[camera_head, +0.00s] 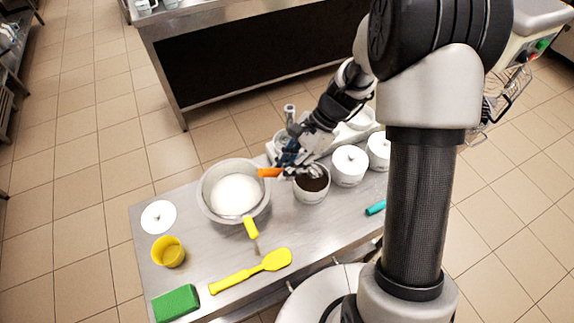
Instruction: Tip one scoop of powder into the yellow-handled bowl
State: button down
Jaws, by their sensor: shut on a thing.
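The yellow-handled bowl (208,205) is a steel bowl on the table, holding white contents, with its yellow handle toward the front. To its right stands an open white tub (311,197) of dark brown powder. My gripper (288,165) is above the back left of this tub. It is shut on a scoop with an orange handle (268,172), which points left toward the bowl's rim. The scoop's metal end (310,171) is over the tub's mouth. Whether it holds powder, or touches the powder, is too small to tell.
Two lidded white tubs (349,168) stand right of the open tub. A loose white lid (158,216), a yellow cup (168,252), a green sponge (176,304) and a yellow spatula (250,272) lie left and front. A teal item (376,207) lies near my arm.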

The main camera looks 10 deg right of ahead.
jog(key=shift+d+f+b, duration=0.15)
jog(key=shift+f+b, duration=1.45)
jog(key=shift+f, duration=0.35)
jog(key=shift+w+d+r, duration=0.15)
jog(key=shift+w+d, duration=0.15)
jog(key=shift+d, duration=0.3)
jog(key=shift+s+a+h+p, duration=0.2)
jog(key=shift+a+h+p, duration=0.25)
jog(key=shift+h+p, duration=0.1)
notch_tip(320, 180, up, 4)
jog(key=p, duration=0.4)
jog(key=shift+a, duration=0.1)
jog(key=shift+s+a+r, duration=0.1)
jog(key=shift+a+r, duration=0.05)
jog(key=h+p, duration=0.1)
jog(key=p, duration=0.1)
jog(key=a+t+h+p, duration=0.1)
jog(key=p, duration=0.1)
jog(key=shift+s+a+r+h, duration=0.15)
jog(key=shift+s+a+h, duration=0.05)
jog(key=shift+h, duration=0.15)
jog(key=shift+s+a+h+p, duration=0.15)
jog(key=shift+h+p, duration=0.15)
jog(key=shift+p, duration=0.55)
jog(key=shift+a+t+p, duration=0.15)
jog(key=shift+t+p, duration=0.15)
jog(key=shift+p, duration=0.2)
